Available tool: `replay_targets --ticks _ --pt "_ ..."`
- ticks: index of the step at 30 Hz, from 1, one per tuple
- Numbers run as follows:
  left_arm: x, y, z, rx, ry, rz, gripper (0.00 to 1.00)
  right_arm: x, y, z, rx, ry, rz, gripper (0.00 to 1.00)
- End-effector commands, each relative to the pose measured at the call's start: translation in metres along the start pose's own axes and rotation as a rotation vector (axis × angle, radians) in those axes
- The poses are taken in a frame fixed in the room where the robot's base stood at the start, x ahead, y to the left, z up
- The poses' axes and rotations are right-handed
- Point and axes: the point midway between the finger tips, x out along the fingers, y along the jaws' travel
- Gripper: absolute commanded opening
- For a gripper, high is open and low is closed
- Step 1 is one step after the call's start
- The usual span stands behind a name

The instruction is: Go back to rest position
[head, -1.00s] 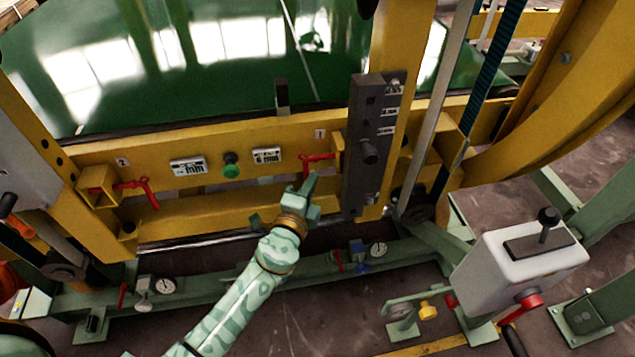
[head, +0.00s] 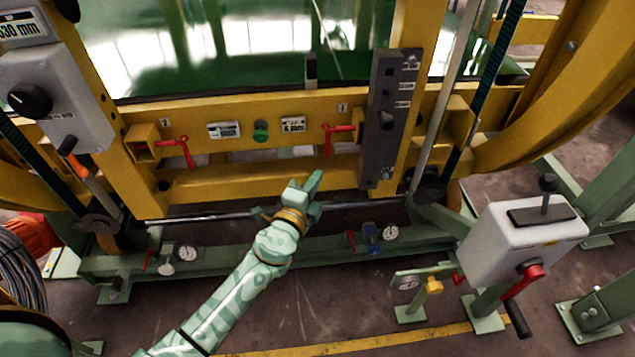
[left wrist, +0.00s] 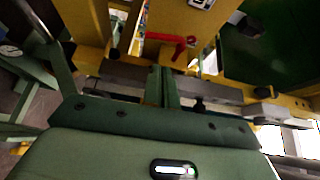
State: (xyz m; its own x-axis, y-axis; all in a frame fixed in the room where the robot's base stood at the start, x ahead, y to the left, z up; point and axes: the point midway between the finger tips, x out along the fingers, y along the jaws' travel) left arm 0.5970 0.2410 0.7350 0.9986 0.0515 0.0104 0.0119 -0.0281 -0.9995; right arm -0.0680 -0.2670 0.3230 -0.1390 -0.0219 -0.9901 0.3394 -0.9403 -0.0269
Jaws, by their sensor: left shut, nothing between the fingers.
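My left gripper (head: 305,186) is pale green and shut, with nothing between its fingers. In the head view it stands in front of the lower yellow beam, below the right red handle (head: 337,136) and apart from it. In the left wrist view the closed fingers (left wrist: 162,86) point toward the yellow frame, and a red handle (left wrist: 172,41) shows beyond them. My right gripper is in neither view now.
A grey box with a red crank (head: 525,235) stands at right. Gauges (head: 187,253) line the green base rail.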

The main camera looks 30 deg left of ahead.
Motion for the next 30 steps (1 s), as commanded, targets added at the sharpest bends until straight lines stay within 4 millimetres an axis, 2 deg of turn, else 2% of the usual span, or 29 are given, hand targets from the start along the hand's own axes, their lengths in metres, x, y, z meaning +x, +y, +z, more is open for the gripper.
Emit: replay_targets --ticks 9,16,18,20,23,24,26,27,29,30 --pt "0.0 0.0 0.0 0.0 0.0 0.0 0.0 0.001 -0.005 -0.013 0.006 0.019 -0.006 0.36" --pt "0.0 0.0 0.001 0.008 -0.001 0.001 0.0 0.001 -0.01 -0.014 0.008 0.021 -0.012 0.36" --pt "-0.001 0.009 0.002 -0.034 -0.007 0.025 0.0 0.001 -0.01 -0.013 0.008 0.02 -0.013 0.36" --pt "-0.004 0.036 0.005 -0.107 -0.02 0.092 0.0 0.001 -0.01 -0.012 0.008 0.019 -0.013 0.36" --pt "-0.024 0.106 0.01 -0.263 -0.062 0.261 0.0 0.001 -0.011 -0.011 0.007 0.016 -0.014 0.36" --pt "-0.039 0.139 0.013 -0.325 -0.088 0.34 0.0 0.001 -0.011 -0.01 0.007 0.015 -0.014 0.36" --pt "-0.069 0.186 0.016 -0.411 -0.133 0.457 0.0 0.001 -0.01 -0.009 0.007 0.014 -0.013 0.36" --pt "-0.092 0.216 0.018 -0.466 -0.168 0.533 0.0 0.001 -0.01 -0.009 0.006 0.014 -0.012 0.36" --pt "-0.13 0.257 0.022 -0.539 -0.225 0.641 0.0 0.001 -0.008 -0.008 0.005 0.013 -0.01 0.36" --pt "-0.157 0.282 0.024 -0.585 -0.268 0.71 0.0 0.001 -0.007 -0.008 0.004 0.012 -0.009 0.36"
